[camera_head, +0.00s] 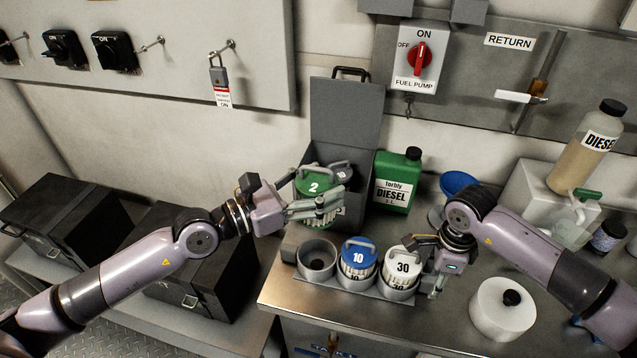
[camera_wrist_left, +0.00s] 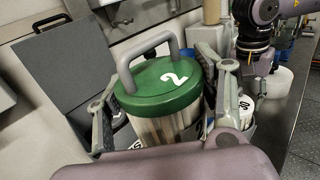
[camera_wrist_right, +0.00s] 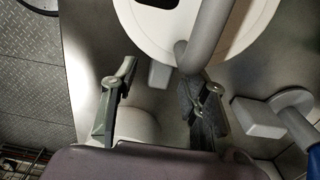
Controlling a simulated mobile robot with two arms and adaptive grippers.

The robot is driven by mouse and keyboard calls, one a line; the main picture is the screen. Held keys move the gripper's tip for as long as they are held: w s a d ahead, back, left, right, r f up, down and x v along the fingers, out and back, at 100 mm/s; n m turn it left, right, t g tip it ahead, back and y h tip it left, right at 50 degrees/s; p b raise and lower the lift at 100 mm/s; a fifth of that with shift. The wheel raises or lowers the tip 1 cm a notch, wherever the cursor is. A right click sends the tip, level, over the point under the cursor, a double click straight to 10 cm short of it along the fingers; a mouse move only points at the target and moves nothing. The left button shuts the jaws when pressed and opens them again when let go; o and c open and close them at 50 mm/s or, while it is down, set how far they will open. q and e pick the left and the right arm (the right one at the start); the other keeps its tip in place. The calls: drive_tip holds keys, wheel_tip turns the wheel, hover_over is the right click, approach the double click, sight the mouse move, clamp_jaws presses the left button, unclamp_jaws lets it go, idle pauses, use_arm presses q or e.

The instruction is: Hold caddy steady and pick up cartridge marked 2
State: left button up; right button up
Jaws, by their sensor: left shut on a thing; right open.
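The cartridge marked 2 (camera_head: 313,184) has a green lid with a grey handle and a ribbed, pale body. My left gripper (camera_head: 322,208) is shut on it, and the left wrist view shows a finger on each side of the cartridge (camera_wrist_left: 165,92). It is left of and above the caddy (camera_head: 352,286), in front of the grey box. The caddy has an empty left cup (camera_head: 317,258), the blue cartridge 10 (camera_head: 359,256) in the middle and the white cartridge 30 (camera_head: 403,265) at the right. My right gripper (camera_head: 432,284) is open beside the caddy's right end; its fingers (camera_wrist_right: 155,100) show nothing between them.
An open grey box (camera_head: 340,115) stands behind cartridge 2 with another dark-lidded cartridge inside. Black cases (camera_head: 75,220) sit lower left.

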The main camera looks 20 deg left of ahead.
wheel_tip(320, 180, up, 10)
drive_tip(key=shift+r, duration=0.25)
drive_tip(key=shift+f, duration=0.1)
use_arm(q)
drive_tip(key=shift+f, duration=0.15)
use_arm(e)
wheel_tip(320, 180, down, 12)
use_arm(q)
drive_tip(key=shift+f, duration=1.85)
